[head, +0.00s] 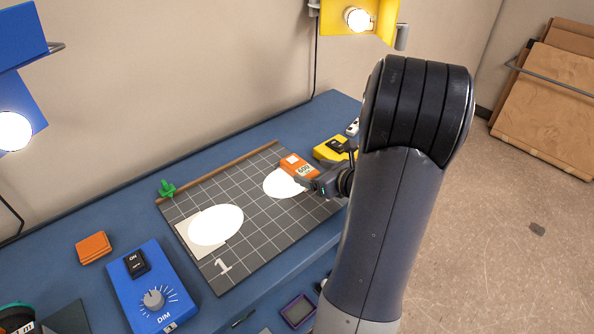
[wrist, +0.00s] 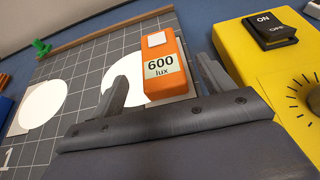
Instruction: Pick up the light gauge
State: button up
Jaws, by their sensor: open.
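The light gauge is an orange block (wrist: 160,55) with a "600 lux" display and a small white square on top. It stands at the right part of the dark gridded mat (head: 245,255), by a bright white spot. It also shows in the head view (head: 296,164), partly behind my gripper. My gripper (wrist: 168,85) is open, with one finger on either side of the gauge's near part in the wrist view. I cannot tell whether the fingers touch it.
A yellow dimmer box (wrist: 262,60) with a switch and dial stands close to the right finger. A blue dimmer box (head: 165,290), an orange block (head: 93,247) and a green peg (head: 167,188) are to the left. Blue (head: 20,110) and yellow (head: 345,25) lamps hang above the bench.

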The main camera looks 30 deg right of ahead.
aim_at(305, 170)
jog(key=shift+f+x, duration=0.2)
jog(key=shift+x, duration=2.5)
jog(key=shift+c, duration=0.2)
jog(key=c, duration=1.2)
